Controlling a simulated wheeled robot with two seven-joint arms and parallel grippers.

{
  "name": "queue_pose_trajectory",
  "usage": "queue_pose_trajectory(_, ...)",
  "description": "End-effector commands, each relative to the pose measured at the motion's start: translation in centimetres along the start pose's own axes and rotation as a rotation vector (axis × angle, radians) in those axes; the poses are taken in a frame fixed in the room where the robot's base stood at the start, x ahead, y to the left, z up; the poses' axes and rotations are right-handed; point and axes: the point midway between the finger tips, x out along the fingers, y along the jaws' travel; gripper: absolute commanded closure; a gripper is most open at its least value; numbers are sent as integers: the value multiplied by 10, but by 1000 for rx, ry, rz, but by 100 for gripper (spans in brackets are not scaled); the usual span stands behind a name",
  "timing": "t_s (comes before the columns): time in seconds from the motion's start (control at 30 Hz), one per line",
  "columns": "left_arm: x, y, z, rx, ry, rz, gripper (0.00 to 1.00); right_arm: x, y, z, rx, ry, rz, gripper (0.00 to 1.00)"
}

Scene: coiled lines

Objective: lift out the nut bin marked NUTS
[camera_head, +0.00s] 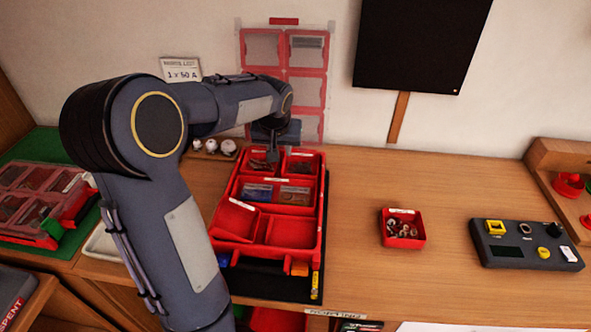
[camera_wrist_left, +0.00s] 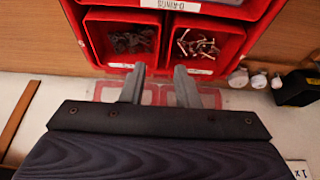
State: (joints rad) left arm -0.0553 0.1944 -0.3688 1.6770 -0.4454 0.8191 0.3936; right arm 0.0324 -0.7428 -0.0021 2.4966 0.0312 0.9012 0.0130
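A red organizer case (camera_head: 320,215) stands on the bench with red bins in it. My left gripper (camera_head: 272,154) is over its back end. In the left wrist view the left gripper (camera_wrist_left: 160,75) is open and empty, its fingertips apart near the outer edge of two bins. One bin (camera_wrist_left: 122,42) holds dark small parts and the other bin (camera_wrist_left: 200,45) holds screw-like pieces. A separate small red bin (camera_head: 402,235) with small rounded metallic pieces sits on the bench to the right; its label is unreadable. I cannot read NUTS on any bin. My right gripper is out of view.
A dark control box (camera_head: 525,245) with yellow parts stands at the right. Another red case (camera_head: 35,205) lies on a green mat at the left. Small white-topped items (camera_head: 212,147) stand behind the organizer. The bench around the separate bin is clear.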

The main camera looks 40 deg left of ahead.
Motion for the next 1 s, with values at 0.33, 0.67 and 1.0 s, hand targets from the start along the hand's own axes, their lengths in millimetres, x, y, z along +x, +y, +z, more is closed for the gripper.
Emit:
queue_pose_trajectory(0.33, 42, 0, -1, 1, -7, -2, 72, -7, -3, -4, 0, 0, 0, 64)
queue_pose_trajectory(0.67, 76, 0, 1, 0, -9, -1, 72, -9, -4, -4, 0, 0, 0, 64)
queue_pose_trajectory(1.0, 78, -1, 3, -3, -14, -3, 82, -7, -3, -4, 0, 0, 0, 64)
